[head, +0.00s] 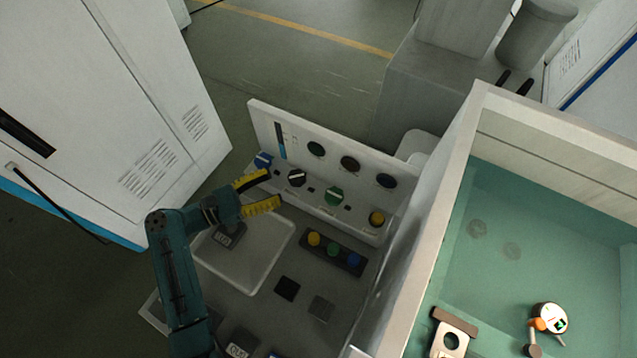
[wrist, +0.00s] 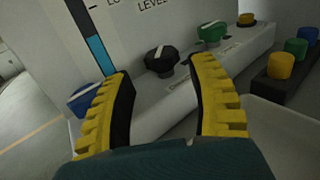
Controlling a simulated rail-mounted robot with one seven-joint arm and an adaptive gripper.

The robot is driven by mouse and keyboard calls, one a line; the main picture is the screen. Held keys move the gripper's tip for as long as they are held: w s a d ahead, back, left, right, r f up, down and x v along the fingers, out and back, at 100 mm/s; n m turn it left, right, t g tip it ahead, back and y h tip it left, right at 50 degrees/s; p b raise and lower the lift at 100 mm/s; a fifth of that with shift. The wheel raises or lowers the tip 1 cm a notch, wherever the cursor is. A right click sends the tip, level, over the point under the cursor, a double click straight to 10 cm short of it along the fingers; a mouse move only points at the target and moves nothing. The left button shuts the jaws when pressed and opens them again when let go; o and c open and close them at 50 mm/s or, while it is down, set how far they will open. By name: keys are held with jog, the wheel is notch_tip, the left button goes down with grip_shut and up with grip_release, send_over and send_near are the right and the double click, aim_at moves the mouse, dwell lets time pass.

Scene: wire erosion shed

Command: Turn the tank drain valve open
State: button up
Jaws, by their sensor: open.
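A row of knobs sits along the white control panel (head: 318,160): a blue knob (head: 263,160), a black knob (head: 297,177) with a white pointer line, a green knob (head: 334,195) and a yellow knob (head: 376,218). Their labels are too small to read, so I cannot tell which is the drain valve. My gripper (head: 268,188) is open and empty in front of the black knob. In the wrist view the black knob (wrist: 161,60) shows between the yellow fingertips, apart from both. The blue knob (wrist: 86,98) is partly hidden behind the left finger.
A block of yellow, green and blue buttons (head: 334,251) lies right of my gripper. A pale tray (head: 258,262) is below my arm. The water-filled tank (head: 448,190) rises at right, its wall close to the panel. A white cabinet (head: 150,150) stands at left.

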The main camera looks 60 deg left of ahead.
aim_at(297, 176)
jog(key=shift+s+f, duration=0.1)
jog(key=shift+s, duration=0.05)
jog(key=w, duration=0.7)
jog(key=shift+w, duration=0.15)
jog(key=c, duration=0.9)
jog(key=shift+d+p, duration=0.1)
jog(key=shift+p, duration=0.25)
